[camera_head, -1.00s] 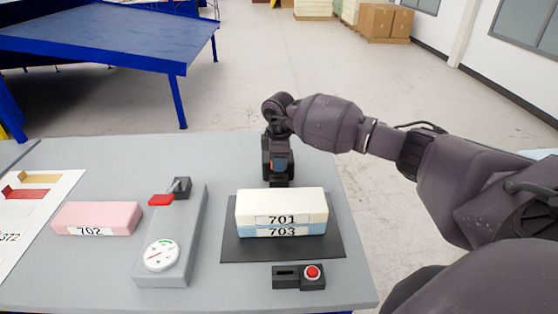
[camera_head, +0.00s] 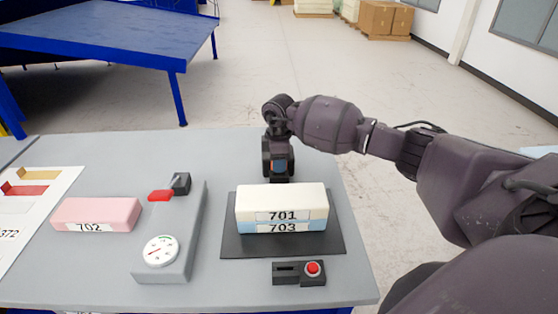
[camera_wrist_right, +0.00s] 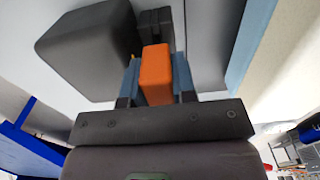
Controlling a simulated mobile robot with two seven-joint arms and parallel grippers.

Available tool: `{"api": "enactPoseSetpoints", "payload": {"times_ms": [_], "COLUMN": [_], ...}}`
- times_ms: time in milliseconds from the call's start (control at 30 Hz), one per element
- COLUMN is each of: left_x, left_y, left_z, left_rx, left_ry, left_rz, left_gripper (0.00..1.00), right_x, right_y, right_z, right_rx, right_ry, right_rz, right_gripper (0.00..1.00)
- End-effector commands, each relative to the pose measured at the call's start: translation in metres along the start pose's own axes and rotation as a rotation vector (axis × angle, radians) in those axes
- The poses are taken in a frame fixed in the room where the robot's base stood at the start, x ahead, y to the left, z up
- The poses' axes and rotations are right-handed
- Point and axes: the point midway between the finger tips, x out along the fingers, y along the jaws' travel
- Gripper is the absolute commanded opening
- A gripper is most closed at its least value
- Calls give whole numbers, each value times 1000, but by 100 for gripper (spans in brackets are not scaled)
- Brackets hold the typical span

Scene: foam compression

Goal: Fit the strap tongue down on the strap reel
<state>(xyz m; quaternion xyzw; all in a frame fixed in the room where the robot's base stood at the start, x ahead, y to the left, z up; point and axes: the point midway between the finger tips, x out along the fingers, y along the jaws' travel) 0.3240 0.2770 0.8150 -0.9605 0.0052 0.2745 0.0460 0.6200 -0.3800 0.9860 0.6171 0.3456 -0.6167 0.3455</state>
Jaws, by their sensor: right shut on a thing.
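My right gripper (camera_wrist_right: 158,78) is shut on an orange block (camera_wrist_right: 156,75), which I take to be the strap tongue. In the right wrist view a black ribbed part (camera_wrist_right: 156,25) shows just beyond the orange block. It may be the strap reel; I cannot tell whether they touch. In the head view my right gripper (camera_head: 279,173) points down just behind the foam stack, at the far edge of the black mat (camera_head: 232,237). Its tips and the tongue are largely hidden there. My left gripper is not in view.
Cream foam block 701 (camera_head: 282,198) lies on blue block 703 (camera_head: 250,227) on the mat. A red-button box (camera_head: 313,269) stands in front. To the left are a grey gauge unit (camera_head: 185,245) and pink block 702 (camera_head: 96,213). The table behind the gauge unit is clear.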

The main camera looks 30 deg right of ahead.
Motion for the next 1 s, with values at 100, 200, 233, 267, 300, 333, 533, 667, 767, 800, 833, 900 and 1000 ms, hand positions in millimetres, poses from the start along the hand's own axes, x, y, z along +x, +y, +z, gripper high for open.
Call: {"api": "enactPoseSetpoints", "payload": {"times_ms": [100, 200, 233, 267, 300, 333, 533, 667, 767, 800, 833, 900, 1000], "left_x": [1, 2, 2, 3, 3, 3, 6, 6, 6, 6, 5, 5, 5], "left_y": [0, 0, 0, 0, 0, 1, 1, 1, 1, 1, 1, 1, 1], "left_z": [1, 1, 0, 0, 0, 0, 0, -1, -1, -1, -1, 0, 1], "left_rx": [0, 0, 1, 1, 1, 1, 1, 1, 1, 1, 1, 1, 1], "left_ry": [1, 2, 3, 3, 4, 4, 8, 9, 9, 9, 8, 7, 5], "left_rz": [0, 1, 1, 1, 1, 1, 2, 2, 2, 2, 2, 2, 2], "left_gripper": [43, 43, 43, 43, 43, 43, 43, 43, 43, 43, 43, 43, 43], "right_x": [4, 6, 7, 7, 8, 9, 14, 14, 14, 14, 14, 14, 14], "right_y": [0, 0, 0, 0, 0, 0, 0, 0, 0, 0, 0, 1, 1], "right_z": [0, 0, 0, 0, 0, 0, 0, 0, 0, 1, 1, 1, 1], "right_rx": [0, 0, 0, 0, 0, 0, 0, 0, 1, 1, 1, 2, 3], "right_ry": [0, -1, -1, -1, -1, -1, -1, -1, -1, -1, -1, -1, -1], "right_rz": [0, -1, -1, -1, -1, -1, -1, -1, 0, 1, 1, 3, 4], "right_gripper": [1, 1, 1, 1, 1, 1, 1, 45, 55, 55, 55, 55, 55]}}
